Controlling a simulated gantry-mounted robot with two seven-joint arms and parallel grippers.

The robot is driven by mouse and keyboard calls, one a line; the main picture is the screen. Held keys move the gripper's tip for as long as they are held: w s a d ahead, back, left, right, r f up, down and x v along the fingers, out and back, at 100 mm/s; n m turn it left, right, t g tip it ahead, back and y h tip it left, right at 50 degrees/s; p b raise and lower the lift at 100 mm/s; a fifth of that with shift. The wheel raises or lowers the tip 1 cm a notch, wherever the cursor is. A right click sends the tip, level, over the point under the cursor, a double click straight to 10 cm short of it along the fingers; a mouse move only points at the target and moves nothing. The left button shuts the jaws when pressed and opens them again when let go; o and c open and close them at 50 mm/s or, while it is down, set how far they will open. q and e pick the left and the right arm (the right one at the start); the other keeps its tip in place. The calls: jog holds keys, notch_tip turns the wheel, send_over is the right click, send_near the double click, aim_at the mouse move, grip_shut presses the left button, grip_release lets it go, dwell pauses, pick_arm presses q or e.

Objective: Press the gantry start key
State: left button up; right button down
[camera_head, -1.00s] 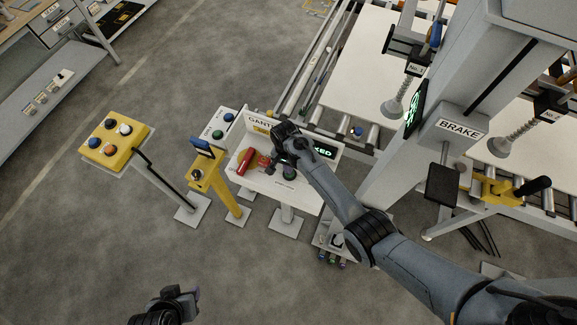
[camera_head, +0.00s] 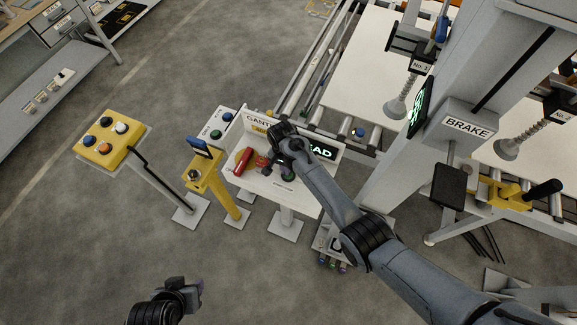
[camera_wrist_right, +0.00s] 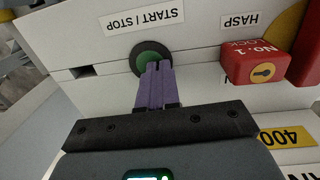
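The gantry start key is a round green button (camera_wrist_right: 151,56) in a dark ring beside a START / STOP label (camera_wrist_right: 142,20) in the right wrist view. My right gripper (camera_wrist_right: 156,66) has its purple fingers closed together. Their tips overlap the lower part of the button; I cannot tell whether it is pressed in. In the head view my right gripper (camera_head: 284,172) is over the white gantry panel (camera_head: 306,196), partly hiding its controls. A lit display (camera_head: 322,151) there shows the letters "EAD", the rest hidden. My left gripper (camera_head: 190,290) is low in the head view, away from the panel.
A red lock block (camera_wrist_right: 256,62) marked No. 1 sits beside the HASP label, close to the button. A yellow button box (camera_head: 111,140) and a yellow post (camera_head: 218,190) stand left of the panel. The BRAKE column (camera_head: 467,125) stands right. Open floor lies in front.

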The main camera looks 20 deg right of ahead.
jog(key=shift+s+d+f, duration=0.2)
jog(key=shift+s+f, duration=0.2)
jog(key=shift+f, duration=0.05)
jog(key=r+p, duration=0.5)
jog(key=shift+w+a+r, duration=0.15)
jog(key=shift+w, duration=0.25)
notch_tip(320, 180, up, 10)
jog(key=w+b, duration=0.1)
jog(key=b, duration=0.1)
jog(key=shift+a+f, duration=0.2)
jog(key=shift+a, duration=0.1)
jog(key=shift+f, duration=0.1)
